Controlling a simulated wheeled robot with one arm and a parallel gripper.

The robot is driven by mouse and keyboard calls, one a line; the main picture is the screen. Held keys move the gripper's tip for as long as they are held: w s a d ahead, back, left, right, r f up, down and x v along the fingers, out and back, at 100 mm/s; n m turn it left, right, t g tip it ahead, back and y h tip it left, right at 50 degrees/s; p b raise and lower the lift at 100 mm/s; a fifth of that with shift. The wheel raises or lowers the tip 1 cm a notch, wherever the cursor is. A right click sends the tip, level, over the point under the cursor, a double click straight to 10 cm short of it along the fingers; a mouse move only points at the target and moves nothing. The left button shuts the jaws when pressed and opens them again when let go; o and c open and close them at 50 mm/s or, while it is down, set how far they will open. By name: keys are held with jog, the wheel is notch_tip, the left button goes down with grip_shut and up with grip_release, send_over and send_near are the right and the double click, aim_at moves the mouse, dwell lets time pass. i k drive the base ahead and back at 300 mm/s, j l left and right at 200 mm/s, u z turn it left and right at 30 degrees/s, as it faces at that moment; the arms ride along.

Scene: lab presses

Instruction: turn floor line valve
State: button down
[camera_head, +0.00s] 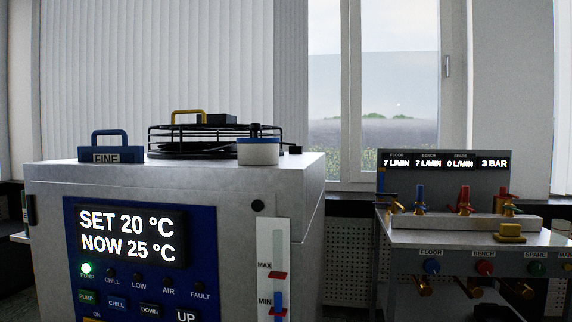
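The valve stand (450,237) is at the right, beyond a large chiller. Its front carries a FLOOR label with a blue round knob (432,267) below it. Above the FLOOR label, a blue-topped brass fitting (420,198) stands upright. The readout panel (445,171) shows FLOOR 7 L/MIN, BENCH 7 L/MIN, SPARE 0 L/MIN and 3 BAR. The knobs' turn positions are too small to tell. My gripper is not in view.
The chiller (235,205) fills the left and centre, its display (130,236) reading SET 20 °C, NOW 25 °C. A fan guard (185,137), a blue-handled FINE block (110,150) and a white blue-lidded pot (258,151) are on top. A yellow block (509,231) sits on the stand.

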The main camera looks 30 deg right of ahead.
aim_at(431, 266)
jog(key=z, duration=2.1)
